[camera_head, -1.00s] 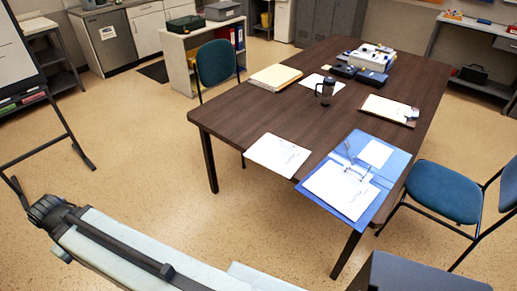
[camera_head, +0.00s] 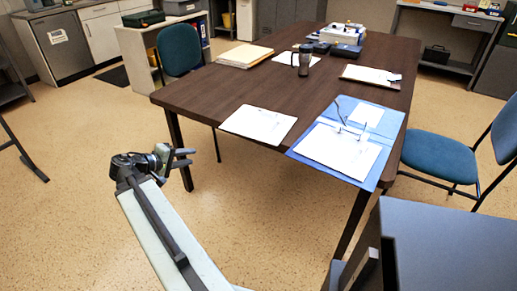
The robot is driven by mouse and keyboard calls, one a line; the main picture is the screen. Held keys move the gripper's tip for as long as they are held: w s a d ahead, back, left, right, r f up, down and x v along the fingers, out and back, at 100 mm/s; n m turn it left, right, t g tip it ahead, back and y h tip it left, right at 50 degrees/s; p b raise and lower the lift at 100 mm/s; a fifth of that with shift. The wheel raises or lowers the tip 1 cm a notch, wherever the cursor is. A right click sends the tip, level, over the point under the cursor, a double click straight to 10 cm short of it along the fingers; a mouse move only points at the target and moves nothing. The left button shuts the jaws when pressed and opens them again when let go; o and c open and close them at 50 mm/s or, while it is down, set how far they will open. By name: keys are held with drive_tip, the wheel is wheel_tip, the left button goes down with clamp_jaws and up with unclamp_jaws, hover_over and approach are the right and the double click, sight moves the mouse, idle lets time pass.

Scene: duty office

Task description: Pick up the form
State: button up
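A white printed sheet (camera_head: 258,124), seemingly the form, lies flat at the near edge of the dark wooden table (camera_head: 215,92). Its near side reaches the table edge and seems to stick out slightly over it. My gripper (camera_head: 190,157) is to the left of the sheet and nearer to me, in front of the table and apart from it. Its two dark fingers are spread with a gap and nothing between them. The sheet is fully in view.
A blue ring binder (camera_head: 381,124) with papers lies right of the sheet, also at the edge. Behind are a black mug (camera_head: 302,60), a clipboard (camera_head: 371,76) and folders (camera_head: 244,56). Blue chairs stand left (camera_head: 180,48) and right (camera_head: 438,157). A dark grey cabinet-like block (camera_head: 450,240) is near right.

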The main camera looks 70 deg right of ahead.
drive_tip(key=s+d+m+g+h+b, duration=0.1)
drive_tip(key=s+d+g+h+b, duration=0.2)
drive_tip(key=s+d, duration=1.3)
drive_tip(key=s+g+b, duration=0.1)
drive_tip(key=b, duration=0.2)
drive_tip(key=shift+d+g, duration=0.4)
drive_tip(key=shift+r, duration=0.1)
clamp_jaws()
